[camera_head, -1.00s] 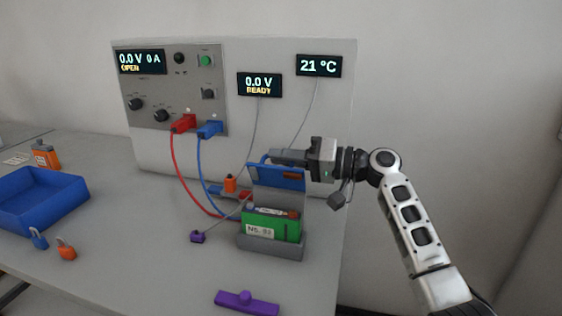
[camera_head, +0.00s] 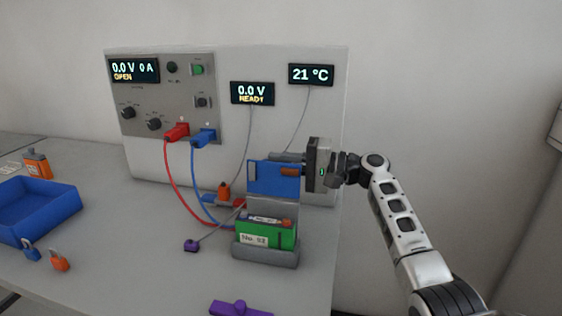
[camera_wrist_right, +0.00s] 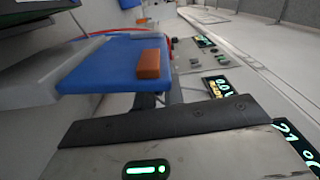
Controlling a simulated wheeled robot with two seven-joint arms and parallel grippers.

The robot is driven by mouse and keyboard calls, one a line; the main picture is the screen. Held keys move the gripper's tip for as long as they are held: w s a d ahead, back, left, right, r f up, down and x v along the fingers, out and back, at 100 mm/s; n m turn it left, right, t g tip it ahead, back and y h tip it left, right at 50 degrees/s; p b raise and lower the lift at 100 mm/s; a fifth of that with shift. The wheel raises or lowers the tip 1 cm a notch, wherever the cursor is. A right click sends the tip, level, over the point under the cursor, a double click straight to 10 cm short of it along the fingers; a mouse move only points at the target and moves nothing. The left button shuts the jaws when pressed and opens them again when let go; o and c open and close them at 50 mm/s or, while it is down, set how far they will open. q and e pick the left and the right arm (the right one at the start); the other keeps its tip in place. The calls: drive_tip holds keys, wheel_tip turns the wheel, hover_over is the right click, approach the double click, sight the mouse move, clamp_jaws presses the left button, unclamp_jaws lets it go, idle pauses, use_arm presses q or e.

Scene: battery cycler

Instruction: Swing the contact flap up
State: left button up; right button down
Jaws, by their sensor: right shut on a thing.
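The blue contact flap (camera_head: 265,178) stands raised, roughly upright, behind a green battery (camera_head: 265,234) that sits in a grey holder (camera_head: 268,255). An orange tab (camera_head: 290,172) is on the flap's right part. My right gripper (camera_head: 288,160) is shut on the flap at its upper right edge; the fingers are partly hidden behind the flap. In the right wrist view the blue flap (camera_wrist_right: 115,68) and its orange tab (camera_wrist_right: 148,64) lie close in front of the gripper body. My left gripper is in no view.
A panel with displays (camera_head: 252,93) stands behind. Red (camera_head: 168,175) and blue leads run down toward the holder.

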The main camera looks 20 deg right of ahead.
drive_tip(key=shift+d+f, duration=0.1)
drive_tip(key=shift+d, duration=0.05)
drive_tip(key=c, duration=1.5)
unclamp_jaws()
drive_tip(key=shift+w, duration=0.1)
drive_tip(key=shift+s+d+f, duration=0.1)
drive_tip(key=shift+s+d, duration=0.15)
drive_tip(key=shift+d, duration=0.15)
use_arm(q)
drive_tip(key=b, duration=0.3)
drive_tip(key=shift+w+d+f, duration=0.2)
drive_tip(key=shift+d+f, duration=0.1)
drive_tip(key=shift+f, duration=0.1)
use_arm(e)
drive_tip(key=v, duration=1.5)
drive_tip(key=shift+s, duration=0.1)
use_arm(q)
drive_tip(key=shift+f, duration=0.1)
